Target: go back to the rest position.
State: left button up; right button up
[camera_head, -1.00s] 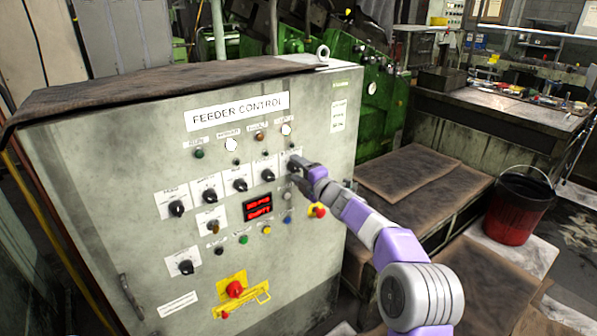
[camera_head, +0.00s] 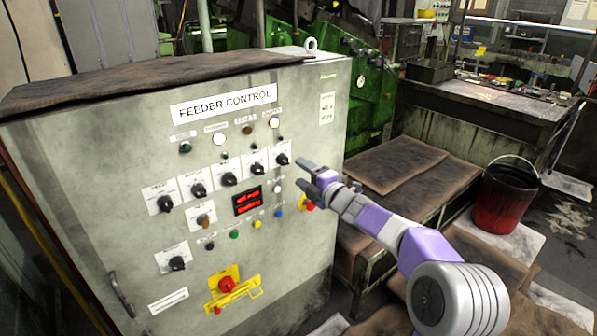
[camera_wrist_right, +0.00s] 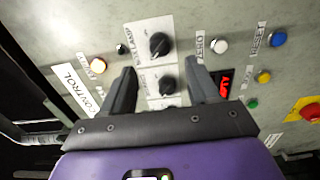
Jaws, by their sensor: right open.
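My right gripper (camera_head: 304,177) is open and empty. In the head view it is in front of the right part of the feeder control panel (camera_head: 120,250), below and right of the rightmost black knob (camera_head: 283,159), and apart from it. In the right wrist view the open fingers (camera_wrist_right: 160,85) frame black knobs (camera_wrist_right: 166,86) on the panel, with nothing between them in grip. My left gripper is not in view.
The panel carries a red display (camera_head: 247,201), a red emergency button on a yellow plate (camera_head: 227,285) and several small buttons. Low brown-covered platforms (camera_head: 395,160), a workbench (camera_head: 480,100) and a red-black bucket (camera_head: 505,195) stand to the right.

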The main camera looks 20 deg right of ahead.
dwell(0.4)
jog(key=s+a+f+m+g+h+p, duration=0.1)
jog(key=s+a+f+m+g, duration=0.3)
jog(key=f, duration=0.6)
jog(key=s+f+m+g+h+p, duration=0.15)
jog(key=f+m, duration=0.35)
jog(key=f, duration=0.5)
jog(key=s+a+f+m+g+p, duration=0.15)
jog(key=s+f+m, duration=0.3)
jog(key=f, duration=0.65)
jog(key=s+a+f+m+g, duration=0.2)
jog(key=s+f+m+g, duration=0.1)
jog(key=s, duration=0.7)
jog(key=s+a+f+m+g+p, duration=0.1)
jog(key=s+a+f+m+g, duration=0.2)
jog(key=s+f, duration=0.3)
jog(key=s+a+f+m+g+p, duration=0.1)
jog(key=s+a+f+m+g, duration=0.2)
jog(key=s, duration=1.1)
jog(key=shift+s+a+f+m+g, duration=0.15)
jog(key=shift+a+f+m+g, duration=0.15)
jog(key=shift+f+m, duration=0.75)
jog(key=shift+r+y, duration=0.25)
